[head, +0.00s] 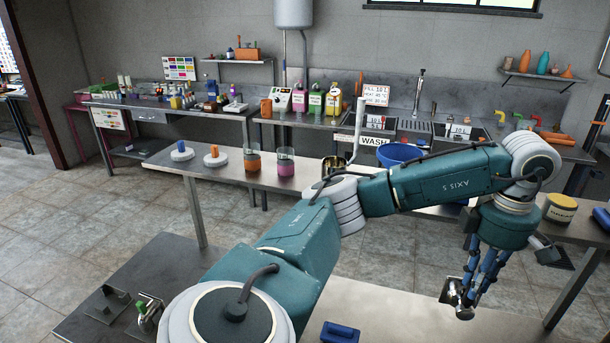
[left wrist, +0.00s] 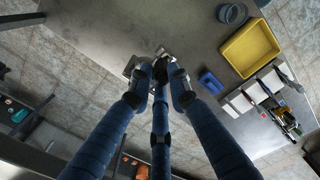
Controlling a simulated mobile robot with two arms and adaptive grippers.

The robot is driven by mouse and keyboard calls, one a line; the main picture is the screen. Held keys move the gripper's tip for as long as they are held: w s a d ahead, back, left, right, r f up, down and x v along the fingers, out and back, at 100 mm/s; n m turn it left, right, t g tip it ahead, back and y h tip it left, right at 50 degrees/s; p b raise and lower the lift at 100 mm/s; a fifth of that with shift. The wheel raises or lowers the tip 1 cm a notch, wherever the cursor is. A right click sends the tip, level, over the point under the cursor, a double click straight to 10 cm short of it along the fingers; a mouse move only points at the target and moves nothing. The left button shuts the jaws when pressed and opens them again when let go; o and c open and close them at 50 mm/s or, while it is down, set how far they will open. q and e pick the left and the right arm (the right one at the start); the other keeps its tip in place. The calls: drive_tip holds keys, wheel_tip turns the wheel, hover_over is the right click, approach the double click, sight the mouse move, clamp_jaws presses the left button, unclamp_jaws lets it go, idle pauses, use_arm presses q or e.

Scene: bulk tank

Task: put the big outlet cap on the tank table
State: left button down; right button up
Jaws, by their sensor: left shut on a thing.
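My left gripper (head: 472,284) points down over a grey metal table (head: 390,312) at the lower right of the head view. Its blue fingers are shut on a shiny metal piece (head: 457,296), which looks like the outlet cap. In the left wrist view the fingers (left wrist: 161,76) close around this piece (left wrist: 138,66) and partly hide it. I cannot tell whether it touches the table top. My right gripper is not in view.
A blue block (head: 340,333) lies on the table left of the gripper. The left wrist view shows a yellow tray (left wrist: 229,57) and a blue round container (left wrist: 231,14). Metal fittings (head: 105,303) lie on a dark surface at lower left. A bench with jars (head: 285,168) stands behind.

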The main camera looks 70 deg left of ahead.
sight(467, 299)
use_arm(q)
drive_tip(key=shift+w+a+f+b, duration=0.15)
drive_tip(key=shift+a+f+b, duration=0.1)
drive_tip(key=shift+b, duration=0.55)
drive_tip(key=shift+s+d+r, duration=0.1)
drive_tip(key=shift+s+r, duration=0.1)
drive_tip(key=shift+r, duration=0.1)
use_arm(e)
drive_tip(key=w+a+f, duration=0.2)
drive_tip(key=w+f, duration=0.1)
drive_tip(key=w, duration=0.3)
use_arm(q)
drive_tip(key=shift+f, duration=0.25)
wheel_tip(467, 299, down, 5)
drive_tip(key=shift+s+f+p, duration=0.1)
drive_tip(key=shift+p, duration=0.25)
wheel_tip(467, 299, down, 14)
drive_tip(key=p, duration=0.3)
drive_tip(key=shift+f+p, duration=0.15)
drive_tip(key=shift+p, duration=0.15)
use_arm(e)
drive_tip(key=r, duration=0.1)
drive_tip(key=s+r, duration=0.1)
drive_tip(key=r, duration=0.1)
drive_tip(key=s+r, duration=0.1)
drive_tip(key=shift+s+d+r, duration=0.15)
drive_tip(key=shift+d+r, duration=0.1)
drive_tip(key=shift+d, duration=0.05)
